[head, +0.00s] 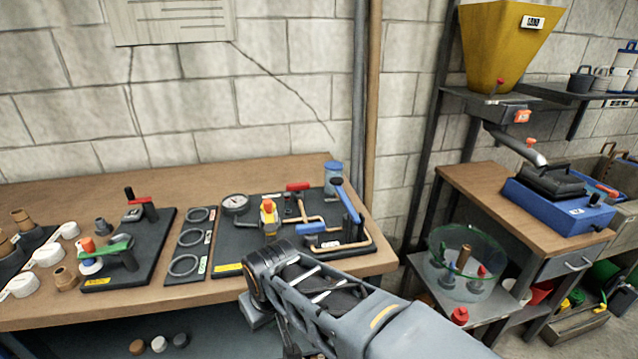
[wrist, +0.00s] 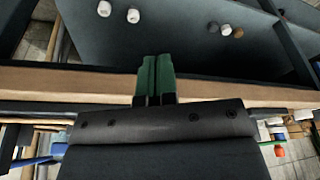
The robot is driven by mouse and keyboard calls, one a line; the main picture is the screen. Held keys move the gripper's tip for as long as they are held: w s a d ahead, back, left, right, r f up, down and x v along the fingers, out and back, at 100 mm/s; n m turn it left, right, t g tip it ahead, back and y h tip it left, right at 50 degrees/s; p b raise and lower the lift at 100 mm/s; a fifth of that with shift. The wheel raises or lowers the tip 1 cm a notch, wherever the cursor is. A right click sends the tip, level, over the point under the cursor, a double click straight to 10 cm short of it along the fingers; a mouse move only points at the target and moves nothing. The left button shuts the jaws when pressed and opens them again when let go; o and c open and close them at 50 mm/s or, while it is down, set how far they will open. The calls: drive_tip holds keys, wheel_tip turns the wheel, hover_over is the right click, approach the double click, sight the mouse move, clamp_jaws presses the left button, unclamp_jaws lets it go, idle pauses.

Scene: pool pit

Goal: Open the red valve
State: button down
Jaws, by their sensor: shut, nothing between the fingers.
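In the head view, a valve with a red handle (head: 298,187) sits at the back of a dark pipe board (head: 235,245) on the workbench, among copper pipes. Another red handle (head: 143,202) stands on the dark board to the left. My arm reaches in from the bottom right, and its dark end is at the bench's front edge, in front of the pipe board. The fingertips cannot be made out there. In the wrist view my gripper (wrist: 156,66) has its green fingers pressed together and empty, in front of the bench edge (wrist: 60,103). The red-handled valve cannot be made out in the wrist view.
The pipe board also carries a blue lever (head: 346,200), a yellow part (head: 268,215) and a gauge (head: 235,203). A blue-lidded jar (head: 333,178) stands behind it. Small caps (head: 158,343) lie below the bench. A second bench (head: 490,190) stands right.

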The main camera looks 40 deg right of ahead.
sight(298, 188)
drive_tip(key=shift+r, duration=0.1)
drive_tip(key=w+d+r+n+y+p, duration=0.1)
drive_tip(key=w+d+r+n+p, duration=0.3)
drive_tip(key=w+d+r+p, duration=0.45)
drive_tip(key=w+d+r+n+t+p, duration=0.2)
drive_tip(key=w+d+r+n, duration=0.1)
drive_tip(key=d, duration=0.6)
drive_tip(key=w+d+r+n+t+p, duration=0.2)
drive_tip(key=w+d+r+n, duration=0.1)
drive_tip(key=d, duration=0.6)
drive_tip(key=shift+w+d+r+n+y+p, duration=0.15)
drive_tip(key=shift+d+r+n+y+p, duration=0.2)
drive_tip(key=shift+n, duration=0.55)
drive_tip(key=shift+a+f, duration=0.1)
drive_tip(key=p+x, duration=0.1)
drive_tip(key=x, duration=0.8)
drive_tip(key=shift+w+p, duration=0.2)
drive_tip(key=shift+p, duration=0.2)
drive_tip(key=w+p, duration=0.1)
drive_tip(key=w+d, duration=0.1)
drive_tip(key=shift+w+f+p, duration=0.15)
drive_tip(key=shift+w+p, duration=0.2)
drive_tip(key=shift+w+d+f+p, duration=0.1)
drive_tip(key=shift+w+d+p, duration=0.2)
drive_tip(key=shift+w, duration=0.35)
